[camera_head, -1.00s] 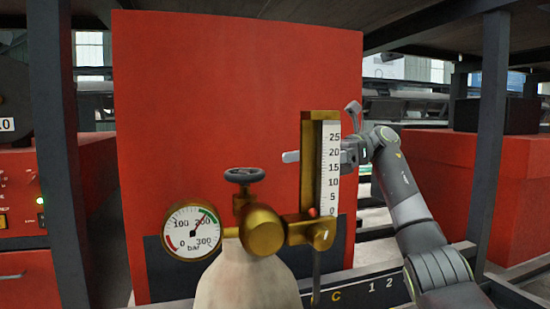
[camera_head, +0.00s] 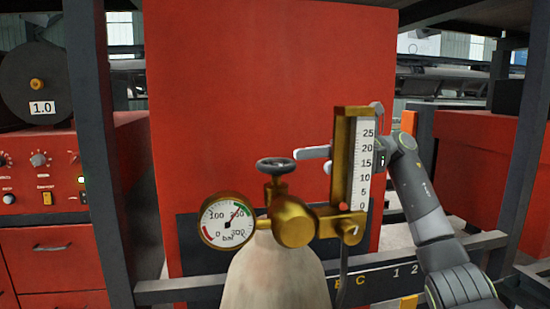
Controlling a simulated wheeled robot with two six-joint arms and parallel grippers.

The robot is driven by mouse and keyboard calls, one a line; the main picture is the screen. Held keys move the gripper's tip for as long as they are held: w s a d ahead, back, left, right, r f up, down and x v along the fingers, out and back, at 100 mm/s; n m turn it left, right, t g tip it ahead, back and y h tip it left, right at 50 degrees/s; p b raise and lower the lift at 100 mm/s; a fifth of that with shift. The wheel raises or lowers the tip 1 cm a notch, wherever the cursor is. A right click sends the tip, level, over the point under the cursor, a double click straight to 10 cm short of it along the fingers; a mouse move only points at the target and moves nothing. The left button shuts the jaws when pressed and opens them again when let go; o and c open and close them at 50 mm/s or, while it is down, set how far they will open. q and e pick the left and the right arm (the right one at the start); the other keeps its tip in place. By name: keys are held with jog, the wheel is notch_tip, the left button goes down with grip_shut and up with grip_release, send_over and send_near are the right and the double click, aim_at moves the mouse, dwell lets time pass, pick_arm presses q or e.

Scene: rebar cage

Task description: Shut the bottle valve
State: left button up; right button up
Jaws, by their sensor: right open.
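The gas bottle (camera_head: 277,275) stands upright at the lower middle, pale and round-shouldered, its lower part cut off by the frame. Its valve handwheel (camera_head: 276,165) is a small dark wheel on a brass stem above the brass regulator (camera_head: 293,222). A round pressure gauge (camera_head: 227,221) sits to the left, its needle pointing up and right. A brass flowmeter (camera_head: 362,170) with a scale stands to the right. My right gripper (camera_head: 320,159) is open behind the flowmeter, which hides part of it. A grey finger sticks out towards the handwheel, apart from it. My left gripper is not in view.
A large red panel (camera_head: 270,80) fills the background behind the bottle. Dark posts (camera_head: 92,140) stand left and right. A red control cabinet (camera_head: 40,240) with a wire spool (camera_head: 42,85) is at the left. The space above the handwheel looks clear.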

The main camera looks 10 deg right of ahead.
aim_at(257, 167)
jog(key=p+x, duration=0.3)
jog(key=x, duration=0.6)
jog(key=shift+a+p, duration=0.25)
jog(key=shift+p, duration=0.05)
